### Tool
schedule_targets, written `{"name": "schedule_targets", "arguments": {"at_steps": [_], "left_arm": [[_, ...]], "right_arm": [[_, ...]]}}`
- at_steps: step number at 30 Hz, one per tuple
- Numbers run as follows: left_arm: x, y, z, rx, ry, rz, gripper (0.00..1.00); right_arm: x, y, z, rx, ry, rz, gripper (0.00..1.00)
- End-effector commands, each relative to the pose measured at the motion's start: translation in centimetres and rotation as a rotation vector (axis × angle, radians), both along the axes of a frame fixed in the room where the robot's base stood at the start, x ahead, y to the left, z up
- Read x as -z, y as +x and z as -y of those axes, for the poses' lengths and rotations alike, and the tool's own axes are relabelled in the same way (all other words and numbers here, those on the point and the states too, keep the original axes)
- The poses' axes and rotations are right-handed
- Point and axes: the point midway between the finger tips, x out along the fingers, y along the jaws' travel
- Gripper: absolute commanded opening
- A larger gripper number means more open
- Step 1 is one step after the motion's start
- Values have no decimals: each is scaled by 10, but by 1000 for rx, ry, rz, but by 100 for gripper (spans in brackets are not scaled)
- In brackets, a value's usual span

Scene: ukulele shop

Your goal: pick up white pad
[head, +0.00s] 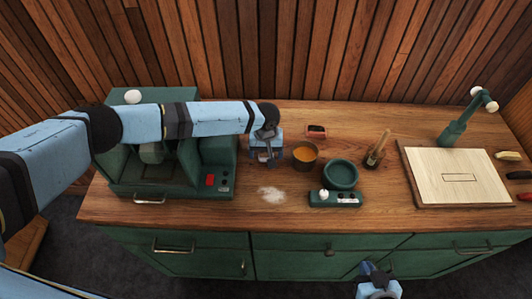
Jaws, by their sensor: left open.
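A small cream-white pad (508,155) lies at the far right of the wooden counter, beside a light wooden board; it is the thing that best fits the white pad. My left gripper (266,156) is open over the middle of the counter, just left of an amber-filled bowl and far from the pad. I see nothing held in it. My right gripper (376,278) is low at the bottom edge, in front of the cabinet and below the counter top. Its fingers are too small to read.
A dark pad (519,175) and a red one (525,197) lie near the cream pad. The wooden board (457,190), a green lamp (453,132), a brush jar (375,157), the amber bowl (304,155) and a green pot (341,175) crowd the counter. White powder (271,194) marks its front.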

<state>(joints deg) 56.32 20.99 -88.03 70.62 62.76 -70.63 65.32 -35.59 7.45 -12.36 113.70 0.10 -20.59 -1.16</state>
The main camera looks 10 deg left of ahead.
Motion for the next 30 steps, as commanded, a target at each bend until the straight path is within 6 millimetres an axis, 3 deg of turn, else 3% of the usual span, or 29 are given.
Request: {"name": "schedule_targets", "arguments": {"at_steps": [8, 15, 25, 30], "left_arm": [[4, 0, 0, 0, 0, 0, 83], [4, 0, 0, 0, 0, 0, 30], [2, 0, 0, 0, 0, 0, 30], [-10, 0, 0, 0, -1, 0, 30]], "right_arm": [[1, -1, 1, 1, 0, -3, 0], [2, -2, 1, 2, 0, -5, 0], [2, -2, 1, 2, 0, -5, 0], [4, -2, 1, 2, 0, -5, 0]]}}
